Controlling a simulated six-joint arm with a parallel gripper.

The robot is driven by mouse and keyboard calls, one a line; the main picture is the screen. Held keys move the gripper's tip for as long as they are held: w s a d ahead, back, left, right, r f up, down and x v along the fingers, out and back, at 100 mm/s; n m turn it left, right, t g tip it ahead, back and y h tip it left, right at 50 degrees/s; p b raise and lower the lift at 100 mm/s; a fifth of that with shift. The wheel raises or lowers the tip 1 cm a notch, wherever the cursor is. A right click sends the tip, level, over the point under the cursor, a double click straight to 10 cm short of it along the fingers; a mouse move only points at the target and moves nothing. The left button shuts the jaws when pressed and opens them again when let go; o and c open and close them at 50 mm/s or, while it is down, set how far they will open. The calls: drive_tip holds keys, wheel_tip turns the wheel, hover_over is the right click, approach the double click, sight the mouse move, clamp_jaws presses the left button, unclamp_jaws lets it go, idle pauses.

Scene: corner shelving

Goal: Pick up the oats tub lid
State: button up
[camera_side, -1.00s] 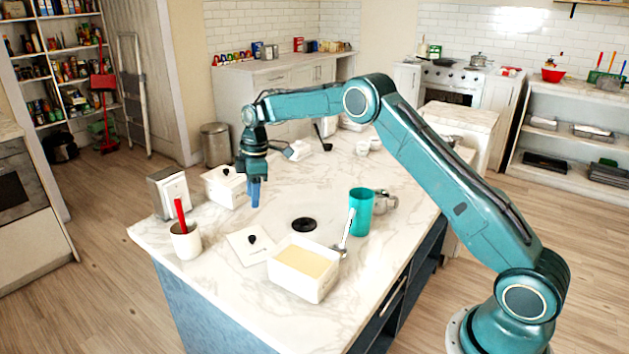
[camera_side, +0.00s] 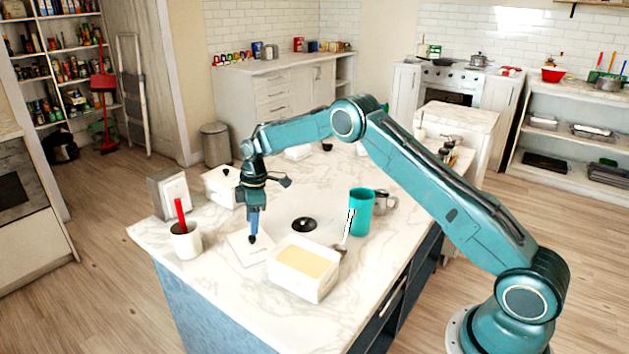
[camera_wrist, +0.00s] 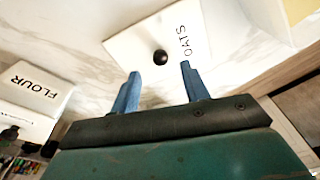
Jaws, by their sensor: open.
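The oats tub lid (camera_side: 246,250) is a white square plate with a black knob. It lies flat on the marble counter beside the open oats tub. In the wrist view the lid (camera_wrist: 137,39) shows the word OATS near its right side and its round black knob near its middle. My gripper (camera_side: 253,238) is above the lid with its blue fingers pointing down close to the knob. In the wrist view my gripper (camera_wrist: 160,72) is open and empty, and the knob appears between and just beyond the fingertips. The exact height gap cannot be told.
The white open tub (camera_side: 303,277) with pale contents stands right of the lid. A white cup (camera_side: 185,243) with a red utensil stands left. A flour tub (camera_wrist: 34,90) is behind. A teal tumbler (camera_side: 361,214) and a black round item (camera_side: 304,224) are also on the counter (camera_side: 265,315).

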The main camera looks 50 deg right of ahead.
sight(252, 241)
drive_tip(key=shift+w+a+f, duration=0.1)
drive_tip(key=shift+f, duration=1.1)
drive_tip(key=shift+a+f, duration=0.1)
drive_tip(key=shift+f, duration=1.05)
drive_tip(key=shift+c, duration=0.3)
clamp_jaws()
